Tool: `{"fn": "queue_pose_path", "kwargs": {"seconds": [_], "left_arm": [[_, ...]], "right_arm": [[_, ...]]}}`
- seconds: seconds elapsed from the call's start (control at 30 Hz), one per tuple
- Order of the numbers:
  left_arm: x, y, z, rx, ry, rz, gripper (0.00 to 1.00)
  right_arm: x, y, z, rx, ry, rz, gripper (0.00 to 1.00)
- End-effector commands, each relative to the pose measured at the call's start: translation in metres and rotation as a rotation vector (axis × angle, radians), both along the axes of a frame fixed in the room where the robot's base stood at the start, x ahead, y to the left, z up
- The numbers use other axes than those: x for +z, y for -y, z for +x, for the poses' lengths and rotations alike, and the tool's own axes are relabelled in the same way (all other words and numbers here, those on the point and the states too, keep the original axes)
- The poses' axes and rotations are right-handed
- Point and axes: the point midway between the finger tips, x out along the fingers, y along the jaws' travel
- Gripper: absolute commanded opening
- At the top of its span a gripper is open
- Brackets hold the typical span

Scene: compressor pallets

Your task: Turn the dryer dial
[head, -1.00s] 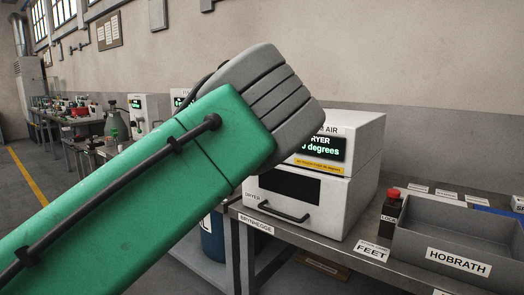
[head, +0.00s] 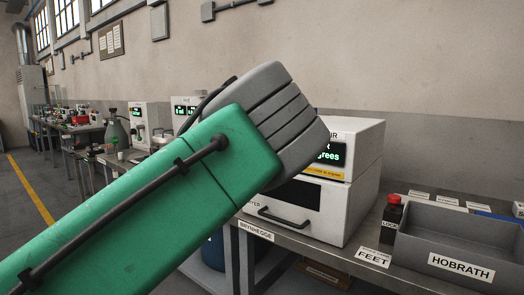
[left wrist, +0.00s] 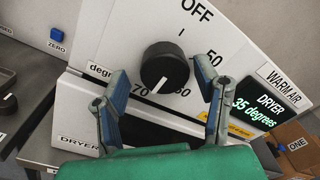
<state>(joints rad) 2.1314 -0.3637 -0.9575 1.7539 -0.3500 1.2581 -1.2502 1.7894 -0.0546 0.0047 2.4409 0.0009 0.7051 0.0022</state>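The white dryer (head: 355,195) stands on the metal bench in the head view, its dial hidden behind my left arm. In the left wrist view, the round black dial (left wrist: 166,66) sits on the dryer's panel (left wrist: 130,45), with OFF, 50, 60, 70 printed around it. Its white mark points down and slightly left, between 70 and 60. The dryer display (left wrist: 255,103) reads 35 degrees. My left gripper (left wrist: 162,72) is open, one blue-padded finger on each side of the dial, with visible gaps. Contact cannot be told. My right gripper is not in view.
A grey bin (head: 455,250) labelled HOBRATH and a red-topped LOCK bottle (head: 392,215) stand right of the dryer. A blue ZERO button (left wrist: 57,34) shows left of the dryer panel. A cardboard box (left wrist: 295,140) is at lower right.

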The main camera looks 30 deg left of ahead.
Motion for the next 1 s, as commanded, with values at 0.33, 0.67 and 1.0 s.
{"fn": "queue_pose_path", "kwargs": {"seconds": [0.33, 0.67, 1.0], "left_arm": [[0.004, -0.003, -0.016, 0.003, 0.007, 0.001, 0.56], [0.001, -0.008, -0.066, 0.001, 0.001, 0.0, 0.56], [0.001, -0.009, -0.074, 0.0, 0.003, 0.001, 0.56]], "right_arm": [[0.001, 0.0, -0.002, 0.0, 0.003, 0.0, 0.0], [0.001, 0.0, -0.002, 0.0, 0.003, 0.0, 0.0], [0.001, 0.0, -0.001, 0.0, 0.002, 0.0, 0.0]]}}
